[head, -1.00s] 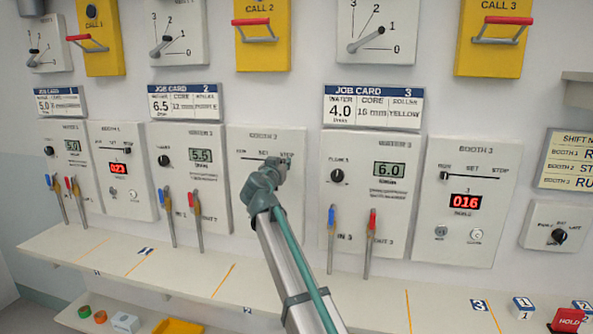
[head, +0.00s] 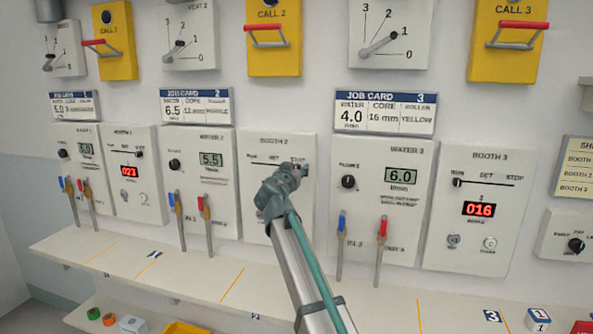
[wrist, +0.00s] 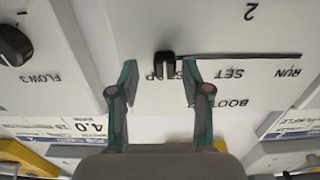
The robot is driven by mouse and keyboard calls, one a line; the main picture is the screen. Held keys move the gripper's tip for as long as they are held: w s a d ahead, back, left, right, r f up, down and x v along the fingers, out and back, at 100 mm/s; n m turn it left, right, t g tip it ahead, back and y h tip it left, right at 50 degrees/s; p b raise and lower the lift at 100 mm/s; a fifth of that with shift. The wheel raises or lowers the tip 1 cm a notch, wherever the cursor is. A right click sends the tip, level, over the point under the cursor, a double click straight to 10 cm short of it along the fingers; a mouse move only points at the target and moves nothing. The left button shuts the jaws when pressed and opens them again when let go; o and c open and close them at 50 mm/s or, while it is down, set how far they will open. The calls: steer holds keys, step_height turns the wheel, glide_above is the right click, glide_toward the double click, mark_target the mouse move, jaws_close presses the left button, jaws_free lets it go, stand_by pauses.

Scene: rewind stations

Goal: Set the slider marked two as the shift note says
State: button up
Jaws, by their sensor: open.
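The booth 2 panel (head: 258,220) carries a slider track with the positions RUN, SET and STOP. The wrist view shows this panel (wrist: 215,95) upside down, with a figure 2 above the track. Its dark slider knob (wrist: 165,65) is at the STOP end. My gripper (wrist: 160,76) is open, with one fingertip on each side of the knob; contact is not clear. In the head view my gripper (head: 296,172) covers the STOP end and hides the knob. The shift note (head: 577,170) is cut off by the right edge, so its settings are not visible.
The booth 3 panel (head: 478,220) has a similar slider with its knob at RUN. The flow 3 panel (head: 375,185) and levers with blue and red handles stand close on both sides. A shelf (head: 190,275) runs below the panels.

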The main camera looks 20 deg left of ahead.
steer(key=s, duration=1.2)
